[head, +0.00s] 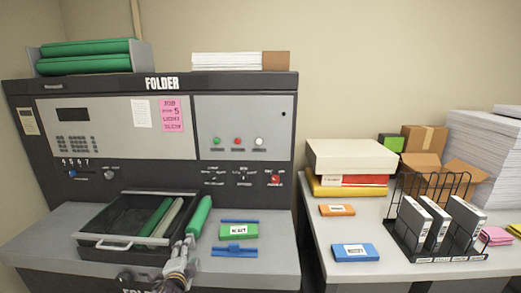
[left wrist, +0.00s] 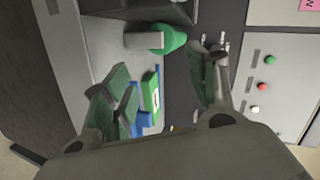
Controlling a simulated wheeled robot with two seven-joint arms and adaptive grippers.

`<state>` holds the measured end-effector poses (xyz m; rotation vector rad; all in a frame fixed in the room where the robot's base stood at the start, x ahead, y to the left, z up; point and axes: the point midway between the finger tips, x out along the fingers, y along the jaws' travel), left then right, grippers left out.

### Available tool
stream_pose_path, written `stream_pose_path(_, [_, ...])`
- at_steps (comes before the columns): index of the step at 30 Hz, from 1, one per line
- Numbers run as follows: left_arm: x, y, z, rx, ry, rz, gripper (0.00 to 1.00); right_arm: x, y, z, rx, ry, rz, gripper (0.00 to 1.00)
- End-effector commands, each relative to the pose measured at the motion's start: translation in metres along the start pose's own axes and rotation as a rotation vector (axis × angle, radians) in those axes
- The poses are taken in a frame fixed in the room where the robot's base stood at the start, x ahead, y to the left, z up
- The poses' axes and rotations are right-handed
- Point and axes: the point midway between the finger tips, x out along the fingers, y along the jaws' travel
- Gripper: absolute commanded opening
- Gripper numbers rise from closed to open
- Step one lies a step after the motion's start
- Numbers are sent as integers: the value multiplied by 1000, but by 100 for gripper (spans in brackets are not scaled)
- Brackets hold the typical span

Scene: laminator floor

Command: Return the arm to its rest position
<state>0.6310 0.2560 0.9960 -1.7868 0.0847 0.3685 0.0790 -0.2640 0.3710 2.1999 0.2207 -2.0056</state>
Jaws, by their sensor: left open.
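My left gripper (head: 183,255) shows low in the head view, at the front right corner of the black drawer tray (head: 98,222). In the left wrist view its two dark green-padded fingers (left wrist: 163,88) stand wide apart with nothing between them. A green roller (head: 199,216) lies along the tray's right side, just beyond the gripper; its green end also shows in the left wrist view (left wrist: 174,40). I cannot tell whether the gripper touches the tray or the roller. My right gripper is in neither view.
The folder machine (head: 240,185) rises behind its grey shelf. A green labelled box (head: 225,231) sits between blue bars right of the gripper. The right table holds an orange box (head: 337,210), a blue box (head: 355,252) and a black wire rack (head: 398,240). The shelf's front right is bare.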

Motion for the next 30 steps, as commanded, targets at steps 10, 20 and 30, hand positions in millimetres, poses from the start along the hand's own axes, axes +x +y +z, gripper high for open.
stream_pose_path(10, [-74, 77, 26, -407, -182, 283, 58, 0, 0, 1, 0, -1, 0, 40])
stream_pose_path(20, [-162, 137, 42, -733, -394, 545, 58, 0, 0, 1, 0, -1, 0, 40])
stream_pose_path(30, [-224, 163, 48, -901, -541, 699, 58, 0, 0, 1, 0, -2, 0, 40])
